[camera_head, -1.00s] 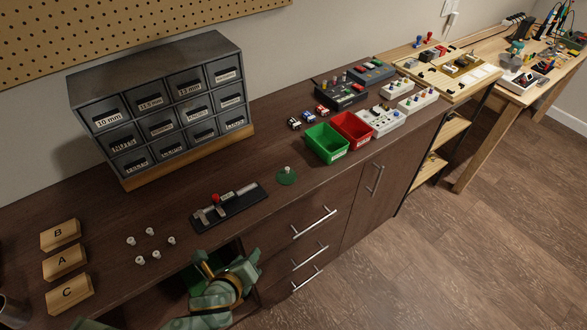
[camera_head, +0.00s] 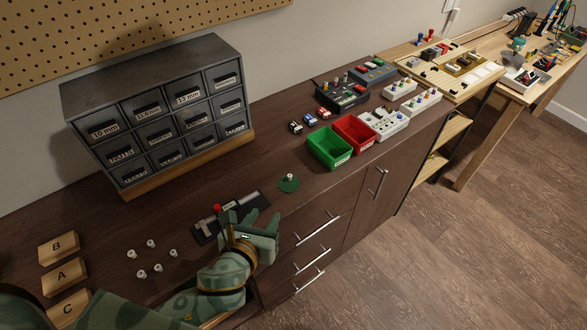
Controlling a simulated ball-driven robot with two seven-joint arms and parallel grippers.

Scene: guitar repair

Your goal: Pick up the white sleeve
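Several small white sleeves (camera_head: 151,243) stand in a loose group on the dark countertop at the lower left. Another small white piece (camera_head: 290,177) stands on a round green disc (camera_head: 288,185) at the counter's front. My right gripper is not in view.
Wooden blocks marked A (camera_head: 64,276), B and C lie at the left. A grey drawer cabinet (camera_head: 150,70) stands at the back. Green (camera_head: 329,146) and red (camera_head: 355,132) bins are to the right. The counter between cabinet and sleeves is clear.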

